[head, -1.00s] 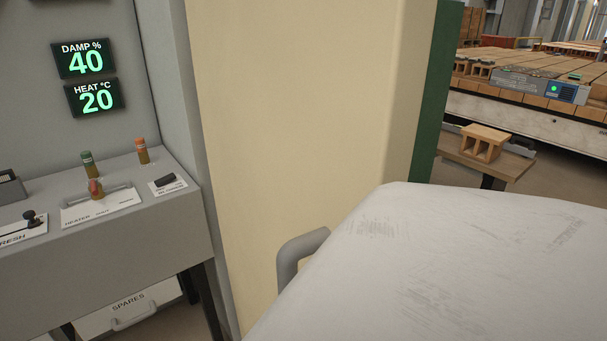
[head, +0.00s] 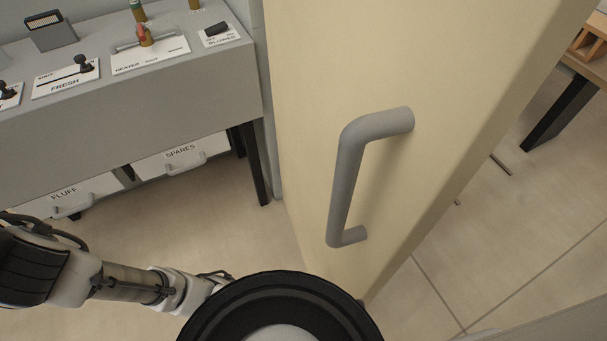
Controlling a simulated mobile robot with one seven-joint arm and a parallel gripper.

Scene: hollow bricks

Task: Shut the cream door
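The cream door (head: 300,90) stands in the middle of the head view, with its broad face towards me and a thick edge on its right side. Floor shows on both sides of it, so it stands out from the wall, open. A grey bar handle (head: 348,180) is fixed upright on its face. My arm reaches in from the lower left, below and to the left of the handle. Its far end passes behind a black round part at the bottom, and my gripper does not show. I see nothing touching the handle.
A grey control desk (head: 120,120) with levers stands on the left, on dark legs. Drawers marked FLUFF (head: 70,197) and SPARES (head: 183,158) sit under it. A wooden table (head: 590,65) with a brick stands at the upper right.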

